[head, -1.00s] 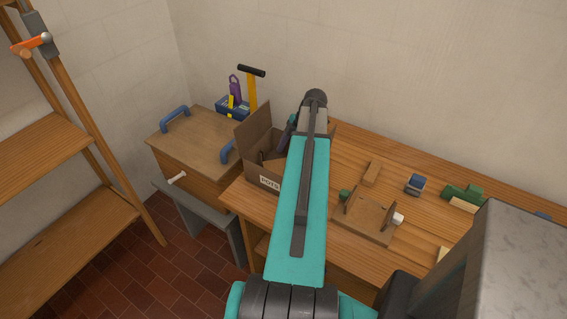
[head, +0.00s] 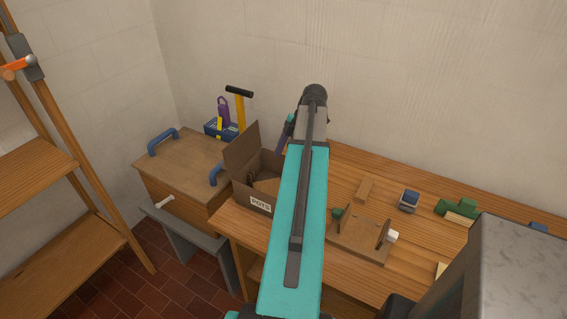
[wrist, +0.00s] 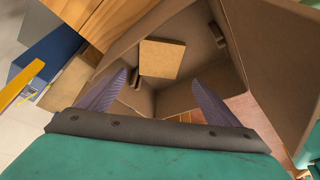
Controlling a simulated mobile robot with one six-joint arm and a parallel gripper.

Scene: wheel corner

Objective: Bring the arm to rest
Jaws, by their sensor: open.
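My gripper (wrist: 158,88) is open, its two purple fingers apart with nothing between them. In the wrist view it is above the open cardboard box (wrist: 195,100), and a flat wooden piece (wrist: 162,59) shows inside the box beyond the fingertips. In the head view my teal arm reaches up over the workbench, and only a purple bit of my gripper (head: 284,136) shows beside the arm's far end, above the box marked POTS (head: 240,193). The arm hides the box's right side.
The workbench (head: 345,270) holds a wooden fixture (head: 358,240), a blue-grey object (head: 409,200) and green blocks (head: 458,208). Left are a wooden chest (head: 170,165) with blue handles, a blue tool caddy (head: 218,129) and a shelf rack (head: 60,230). Walls stand close behind.

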